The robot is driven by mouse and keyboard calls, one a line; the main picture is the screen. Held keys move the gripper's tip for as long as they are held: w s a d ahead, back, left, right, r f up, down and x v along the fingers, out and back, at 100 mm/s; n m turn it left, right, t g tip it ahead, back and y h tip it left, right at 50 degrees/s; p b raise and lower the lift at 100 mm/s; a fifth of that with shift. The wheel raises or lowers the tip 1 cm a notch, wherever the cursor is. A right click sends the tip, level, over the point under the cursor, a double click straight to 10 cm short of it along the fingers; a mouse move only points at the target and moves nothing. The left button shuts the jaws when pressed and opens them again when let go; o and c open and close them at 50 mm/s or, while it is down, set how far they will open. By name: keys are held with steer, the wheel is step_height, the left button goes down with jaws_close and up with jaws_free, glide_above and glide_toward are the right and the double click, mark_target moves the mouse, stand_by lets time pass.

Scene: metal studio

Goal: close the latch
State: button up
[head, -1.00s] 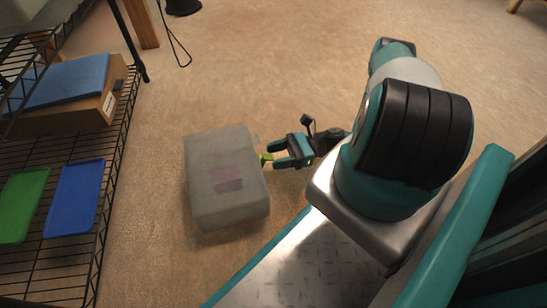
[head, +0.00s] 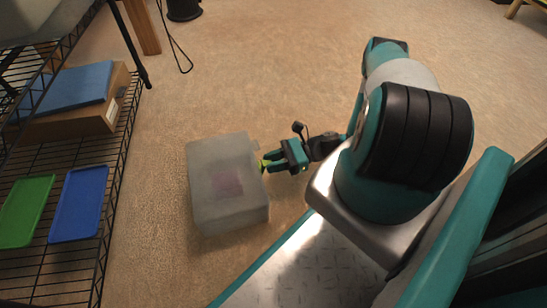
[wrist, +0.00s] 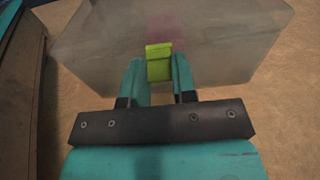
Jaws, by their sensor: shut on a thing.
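A translucent grey lidded box (head: 222,190) sits on the carpet left of my arm, with a pinkish patch showing on or through it. A yellow-green latch (wrist: 159,63) is on the box's near side in the wrist view; in the head view only a bit of the latch (head: 264,164) shows by the fingertips. My gripper (head: 271,161) is at the box's right side. In the wrist view the two teal fingers of my gripper (wrist: 158,75) stand on either side of the latch, shut on it. The fingers hide the latch's edges.
A black wire shelf (head: 85,200) stands at the left with a green tray (head: 25,210), a blue tray (head: 78,203) and a cardboard box (head: 80,118). A black cable (head: 174,42) lies on the carpet at the top. The carpet behind the box is clear.

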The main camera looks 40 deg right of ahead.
steer(key=r+h+p, duration=0.1)
steer(key=p, duration=0.1)
steer(key=g+h+p, duration=0.1)
steer(key=p, duration=0.1)
steer(key=shift+w+a+r, duration=0.15)
steer(key=shift+a+r, duration=0.15)
steer(key=shift+r, duration=0.05)
steer(key=shift+a+f+g+h+p, duration=0.1)
steer(key=shift+g+h+p, duration=0.25)
steer(key=shift+p, duration=0.55)
steer(key=shift+f+h, duration=0.2)
steer(key=shift+h, duration=0.05)
steer(key=o, duration=0.9)
steer(key=shift+d+r+p, duration=0.2)
steer(key=shift+d+p, duration=0.1)
steer(key=shift+d, duration=0.05)
steer(key=p+v, duration=0.5)
steer(key=v, duration=1.1)
steer(key=shift+s+d, duration=0.25)
steer(key=shift+d, duration=0.05)
